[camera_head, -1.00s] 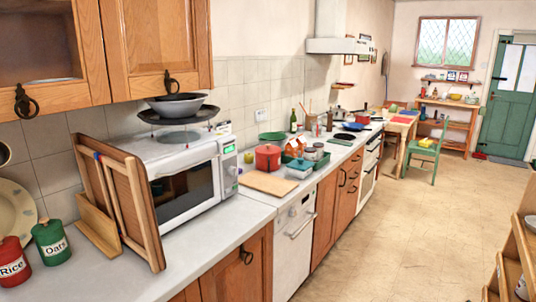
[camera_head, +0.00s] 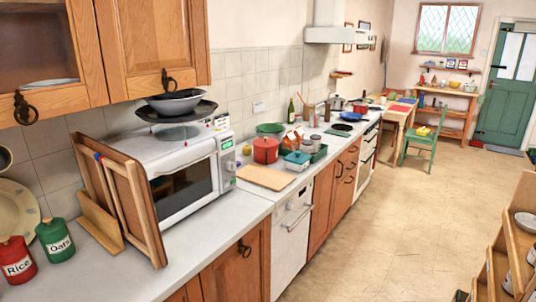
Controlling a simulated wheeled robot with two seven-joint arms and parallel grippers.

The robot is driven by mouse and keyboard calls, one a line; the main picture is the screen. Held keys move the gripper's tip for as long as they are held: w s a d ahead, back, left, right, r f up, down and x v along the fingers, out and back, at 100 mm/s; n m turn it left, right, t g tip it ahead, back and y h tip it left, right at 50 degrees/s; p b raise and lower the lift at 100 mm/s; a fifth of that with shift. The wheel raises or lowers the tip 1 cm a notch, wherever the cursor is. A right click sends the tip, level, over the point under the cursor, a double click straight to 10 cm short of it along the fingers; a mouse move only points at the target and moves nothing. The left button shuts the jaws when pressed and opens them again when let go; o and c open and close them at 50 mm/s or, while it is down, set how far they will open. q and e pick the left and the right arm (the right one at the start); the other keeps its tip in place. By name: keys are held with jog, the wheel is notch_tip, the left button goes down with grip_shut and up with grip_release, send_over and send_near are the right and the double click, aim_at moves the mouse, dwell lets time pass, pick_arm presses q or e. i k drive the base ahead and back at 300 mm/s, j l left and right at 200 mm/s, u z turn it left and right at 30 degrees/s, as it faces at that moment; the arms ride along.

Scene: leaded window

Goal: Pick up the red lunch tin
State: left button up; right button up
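I cannot make out a thing that is surely the red lunch tin. A red lidded pot (camera_head: 265,150) stands on the worktop past the microwave, beside a wooden board. A red tin labelled Rice (camera_head: 17,262) stands at the near left end of the worktop. A small red thing (camera_head: 360,107) shows far off, near the far end of the worktop and the table; it is too small to name. Neither of my grippers is in view.
A microwave (camera_head: 182,178) stands on the near worktop (camera_head: 190,251), with bowls on top. Wooden shelves (camera_head: 505,254) stand at the lower right. A green chair (camera_head: 420,147) and a table stand far back. The floor (camera_head: 385,220) between is clear.

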aim_at(261, 156)
jog(key=i+l+z, duration=0.35)
jog(key=i, duration=0.15)
jog(key=i+z, duration=0.35)
jog(key=i, duration=0.2)
jog(key=i+l, duration=0.15)
jog(key=i, duration=0.55)
jog(key=i+l+u, duration=0.1)
jog(key=i, duration=0.55)
jog(key=i+l+u, duration=0.15)
jog(key=i+u, duration=0.3)
jog(key=i+l+u, duration=0.35)
jog(key=u, duration=0.15)
jog(key=i+l+u, duration=0.6)
jog(key=l+u, duration=0.35)
